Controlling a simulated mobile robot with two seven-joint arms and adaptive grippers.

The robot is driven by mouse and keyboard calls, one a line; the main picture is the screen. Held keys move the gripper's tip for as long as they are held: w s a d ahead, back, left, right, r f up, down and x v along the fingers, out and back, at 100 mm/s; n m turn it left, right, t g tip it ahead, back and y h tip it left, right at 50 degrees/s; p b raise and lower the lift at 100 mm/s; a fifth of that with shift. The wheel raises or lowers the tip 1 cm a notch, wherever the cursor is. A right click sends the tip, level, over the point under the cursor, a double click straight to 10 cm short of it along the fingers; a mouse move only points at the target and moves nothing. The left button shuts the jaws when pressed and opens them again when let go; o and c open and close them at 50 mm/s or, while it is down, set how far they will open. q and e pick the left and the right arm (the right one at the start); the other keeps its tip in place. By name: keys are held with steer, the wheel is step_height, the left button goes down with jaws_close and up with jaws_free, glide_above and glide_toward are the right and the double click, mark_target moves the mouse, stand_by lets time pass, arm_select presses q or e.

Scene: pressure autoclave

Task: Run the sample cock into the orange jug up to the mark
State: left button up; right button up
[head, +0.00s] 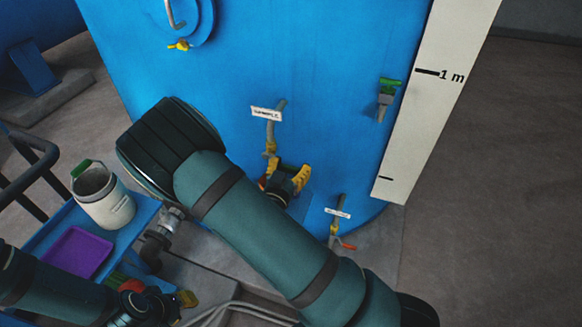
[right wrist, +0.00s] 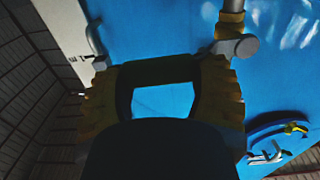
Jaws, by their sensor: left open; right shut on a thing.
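The sample cock (head: 271,148), grey pipe with a yellow body, hangs below a white label on the blue tank. My right gripper (head: 287,182) is just below and right of it, its yellow fingers shut on a dark thing that I cannot identify. The right wrist view shows that gripper (right wrist: 165,75) beside the grey and yellow pipe fitting (right wrist: 238,42).
A white jug (head: 108,207) with a green handle stands on the blue cart (head: 134,217), behind a purple tray (head: 77,253). A green-handled valve (head: 386,97) and white scale (head: 425,110) are at the right. A lower red-handled cock (head: 336,232) is near the tank's foot.

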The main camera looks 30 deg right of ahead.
steer(key=o, duration=1.3)
steer(key=shift+o, duration=0.2)
steer(key=v, duration=1.1)
steer(key=shift+s+a, duration=0.25)
steer(key=shift+a, duration=0.1)
